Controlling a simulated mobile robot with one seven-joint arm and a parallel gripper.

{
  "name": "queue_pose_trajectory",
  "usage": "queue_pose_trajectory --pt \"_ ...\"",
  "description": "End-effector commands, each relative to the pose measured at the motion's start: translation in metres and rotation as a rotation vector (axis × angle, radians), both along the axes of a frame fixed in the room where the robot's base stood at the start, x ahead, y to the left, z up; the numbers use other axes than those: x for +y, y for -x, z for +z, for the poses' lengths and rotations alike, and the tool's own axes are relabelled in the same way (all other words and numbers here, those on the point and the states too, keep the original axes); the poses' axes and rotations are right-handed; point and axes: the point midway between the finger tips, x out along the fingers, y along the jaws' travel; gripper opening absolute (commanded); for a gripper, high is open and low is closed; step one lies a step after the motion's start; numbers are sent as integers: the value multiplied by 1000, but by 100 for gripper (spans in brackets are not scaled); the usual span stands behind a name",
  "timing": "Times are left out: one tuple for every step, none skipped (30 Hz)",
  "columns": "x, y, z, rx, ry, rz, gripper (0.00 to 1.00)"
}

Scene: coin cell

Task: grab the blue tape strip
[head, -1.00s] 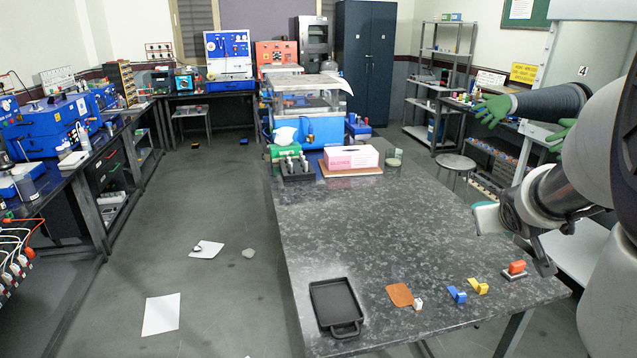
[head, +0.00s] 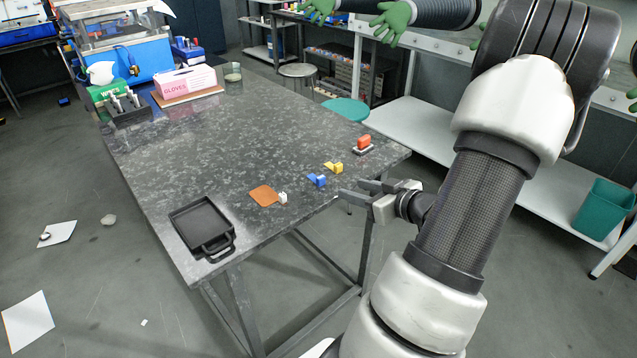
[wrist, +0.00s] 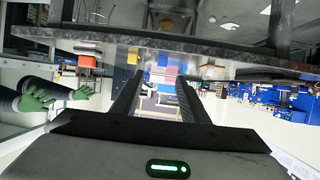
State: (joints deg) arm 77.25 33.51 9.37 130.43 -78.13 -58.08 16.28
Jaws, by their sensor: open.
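The blue tape strip (head: 317,180) is a small blue piece with a flat tail and a raised block, lying on the dark speckled table (head: 220,140) near its front edge. My gripper (head: 352,190) is open and empty at the table's edge, to the right of the blue strip and apart from it. In the wrist view, the fingers of my gripper (wrist: 152,92) are spread, and a blue piece (wrist: 162,60) shows between and beyond them, against the table edge.
A similar yellow piece (head: 334,167) lies just beyond the blue one. An orange block on a base (head: 363,145) stands farther right. An orange-brown patch (head: 263,195) with a white block (head: 283,197) and a black tray (head: 199,224) lie to the left. The table's middle is clear.

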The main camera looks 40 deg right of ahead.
Motion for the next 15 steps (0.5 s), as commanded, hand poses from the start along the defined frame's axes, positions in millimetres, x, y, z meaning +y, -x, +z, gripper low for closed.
queue_pose_trajectory --pt "1 -12 -7 -1 0 4 41" --pt "1 -18 -9 0 0 3 41" --pt "1 -26 -12 -1 0 3 41" --pt "1 -32 -15 0 0 2 41" --pt "1 -37 -17 0 1 4 41" --pt "1 -44 -19 0 0 2 41" --pt "1 -48 -21 0 1 1 41" --pt "1 -52 -23 1 1 2 41" --pt "1 -57 -24 0 1 1 41" --pt "1 -60 -25 0 1 0 41" --pt "1 -62 -26 0 2 1 41" --pt "1 -64 -26 1 2 0 41" --pt "0 -65 -27 1 2 0 41" --pt "0 -66 -27 1 4 -1 41" --pt "0 -67 -27 1 4 -1 41"
